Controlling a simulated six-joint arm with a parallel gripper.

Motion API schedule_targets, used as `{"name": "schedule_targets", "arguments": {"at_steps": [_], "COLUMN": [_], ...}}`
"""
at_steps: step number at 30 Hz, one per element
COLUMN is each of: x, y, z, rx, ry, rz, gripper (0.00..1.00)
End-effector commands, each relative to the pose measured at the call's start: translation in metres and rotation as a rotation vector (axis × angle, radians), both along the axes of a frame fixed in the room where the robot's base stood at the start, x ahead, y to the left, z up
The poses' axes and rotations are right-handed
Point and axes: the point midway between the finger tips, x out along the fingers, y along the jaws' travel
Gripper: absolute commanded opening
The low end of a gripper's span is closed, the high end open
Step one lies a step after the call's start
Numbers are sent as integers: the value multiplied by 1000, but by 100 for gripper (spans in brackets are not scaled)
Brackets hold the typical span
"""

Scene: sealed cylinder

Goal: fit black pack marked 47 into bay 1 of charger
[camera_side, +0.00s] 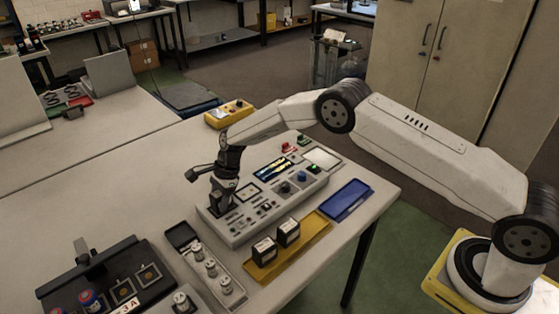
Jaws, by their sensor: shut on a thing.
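My gripper (222,190) points down over the left end of a grey console (238,236) and is shut on a dark thing, probably a black pack (217,207). Its marking cannot be read, and the fingers hide much of it. I cannot tell whether it touches the console or sits inside a bay. The console, which may be the charger, has square framed areas, knobs and a lit screen on top; bay numbers are not legible. Two other black packs with pale labels (264,250) (289,232) stand upright on a yellow tray (316,233) in front of the console.
A grey tray of metal cylinders (228,290) lies left of the yellow tray. A black case (150,299) marked 3A is at lower left. A blue tray (347,200) lies near the right table edge. A yellow box (229,114) stands behind. The table's left part is clear.

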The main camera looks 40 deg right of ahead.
Motion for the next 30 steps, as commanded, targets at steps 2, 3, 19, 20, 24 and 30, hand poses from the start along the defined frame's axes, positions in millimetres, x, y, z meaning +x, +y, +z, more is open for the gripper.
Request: {"name": "schedule_targets", "arguments": {"at_steps": [2,3,19,20,24,30], "x": [0,0,0,0,1,1], "y": [0,0,0,0,-5,-16], "z": [-1,-1,5,7,18,44], "rx": [0,0,0,0,1,1], "ry": [0,0,-2,-2,-2,-3], "rz": [0,0,0,0,-1,-1], "gripper": [65,78,88,88,88,88]}}
